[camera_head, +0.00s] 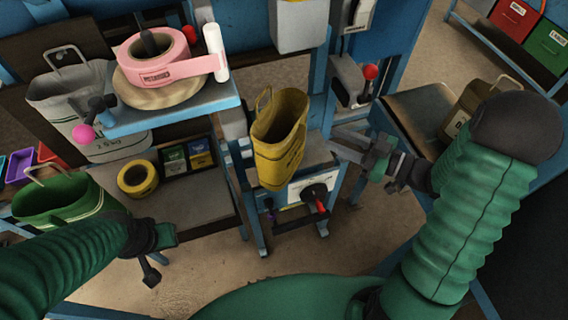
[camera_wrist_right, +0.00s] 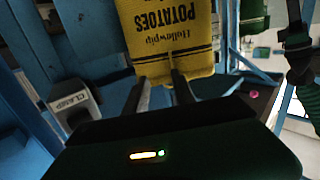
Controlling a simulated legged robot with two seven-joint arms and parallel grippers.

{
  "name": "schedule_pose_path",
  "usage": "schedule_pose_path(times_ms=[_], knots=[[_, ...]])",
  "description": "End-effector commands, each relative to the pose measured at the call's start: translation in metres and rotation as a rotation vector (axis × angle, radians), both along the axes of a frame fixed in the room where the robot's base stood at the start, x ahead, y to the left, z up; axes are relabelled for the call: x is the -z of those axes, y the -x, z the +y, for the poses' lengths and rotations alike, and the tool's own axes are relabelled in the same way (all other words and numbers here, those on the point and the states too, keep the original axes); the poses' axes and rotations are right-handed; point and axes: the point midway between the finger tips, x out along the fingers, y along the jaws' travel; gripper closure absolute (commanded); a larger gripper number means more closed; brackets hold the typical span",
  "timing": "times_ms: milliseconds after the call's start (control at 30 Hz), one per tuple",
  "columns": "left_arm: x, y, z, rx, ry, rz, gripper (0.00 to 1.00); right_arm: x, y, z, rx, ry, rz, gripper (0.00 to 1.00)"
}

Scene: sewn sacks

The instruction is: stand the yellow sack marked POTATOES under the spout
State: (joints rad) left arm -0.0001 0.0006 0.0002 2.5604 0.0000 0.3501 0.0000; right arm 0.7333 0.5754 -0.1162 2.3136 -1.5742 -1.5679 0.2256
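The yellow sack (camera_head: 278,150), open at the top with a handle, is upright on or just over the small blue-framed stand (camera_head: 318,158), below the grey spout housing (camera_head: 300,25). Its base contact is hard to tell. In the right wrist view the sack (camera_wrist_right: 170,35) shows upside down, reading "Hollowpip POTATOES". My right gripper (camera_head: 340,146) is to the right of the sack, its fingers apart and empty, pointing at it. The same fingers (camera_wrist_right: 160,92) show spread in the wrist view. My left gripper (camera_head: 158,256) hangs low at left, away from the sack; its finger gap is unclear.
A shelf at left holds a pink tape roll (camera_head: 158,62). A grey sack (camera_head: 75,105), a green sack (camera_head: 60,200) and a yellow tape roll (camera_head: 138,178) are nearby. A tan sack (camera_head: 470,105) sits on the right bench. A red-knobbed lever (camera_head: 370,72) is beside the spout.

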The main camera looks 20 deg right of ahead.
Motion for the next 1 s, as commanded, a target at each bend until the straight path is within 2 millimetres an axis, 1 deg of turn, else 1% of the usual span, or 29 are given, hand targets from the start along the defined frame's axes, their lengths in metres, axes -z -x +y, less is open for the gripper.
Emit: schedule_pose_path(times_ms=[33,100,133,200,533,633,800,1000], knots=[[0.011,0.0,0.0,0.0,0.0,-0.001,0.74,0.007,0.009,0.0,-0.03,-0.037,-0.014,0.69],[0.01,0.0,0.0,0.0,0.0,-0.001,0.74,0.001,0.014,0.005,-0.059,-0.066,-0.026,0.69],[0.009,0.0,0.0,0.0,0.0,-0.001,0.74,-0.001,0.013,0.008,-0.064,-0.069,-0.028,0.69],[0.005,0.0,0.0,0.0,0.0,-0.002,0.74,-0.004,0.006,0.016,-0.069,-0.071,-0.029,0.69],[0.0,0.0,0.0,-0.001,0.0,-0.002,0.74,-0.001,-0.032,0.053,-0.067,-0.07,-0.027,0.69],[0.0,0.0,0.0,0.0,0.0,-0.001,0.74,-0.001,-0.036,0.057,-0.064,-0.069,-0.028,0.69],[0.0,0.0,0.0,0.0,0.0,-0.001,0.74,-0.001,-0.037,0.057,-0.063,-0.069,-0.028,0.69],[0.0,0.0,0.0,0.0,0.0,-0.001,0.74,-0.001,-0.037,0.057,-0.063,-0.068,-0.028,0.95]])
